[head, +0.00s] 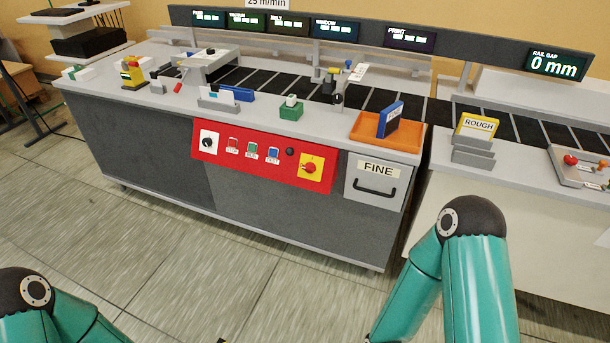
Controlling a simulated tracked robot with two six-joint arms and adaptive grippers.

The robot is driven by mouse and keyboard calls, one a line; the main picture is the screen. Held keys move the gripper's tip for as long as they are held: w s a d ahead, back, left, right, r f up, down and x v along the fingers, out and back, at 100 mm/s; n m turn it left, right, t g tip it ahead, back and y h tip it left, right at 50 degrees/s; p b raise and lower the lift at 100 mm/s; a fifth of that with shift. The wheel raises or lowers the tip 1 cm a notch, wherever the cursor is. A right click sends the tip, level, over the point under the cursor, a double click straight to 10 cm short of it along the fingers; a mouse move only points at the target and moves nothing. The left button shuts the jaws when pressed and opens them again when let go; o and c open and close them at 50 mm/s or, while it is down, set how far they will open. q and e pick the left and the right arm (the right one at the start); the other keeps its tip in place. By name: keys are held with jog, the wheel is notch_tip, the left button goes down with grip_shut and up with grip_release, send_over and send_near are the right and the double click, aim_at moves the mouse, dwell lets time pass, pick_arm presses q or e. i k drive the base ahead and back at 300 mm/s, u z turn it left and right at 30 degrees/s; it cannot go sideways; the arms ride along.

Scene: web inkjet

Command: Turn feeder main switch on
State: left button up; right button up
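A red control panel (221,162) is on the front of the grey machine cabinet. At its right end is a red rotary switch on a yellow plate (311,168). At its left end is a black knob on a white plate (208,141). Between them are labelled buttons, including a red one (233,142) and a blue one (273,153), and a small black round part (290,151). I cannot read which control is the feeder main switch, nor its position. Teal links of my arms show at the bottom left and bottom right; both grippers are out of view.
A drawer labelled FINE (367,194) is right of the panel. Above it, an orange tray (366,132) holds a blue block (389,119). A yellow ROUGH block (478,127) stands farther right. The floor before the cabinet is clear.

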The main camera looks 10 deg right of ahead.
aim_at(310, 166)
jog(key=z, duration=0.05)
jog(key=i, duration=0.9)
jog(key=u, duration=0.05)
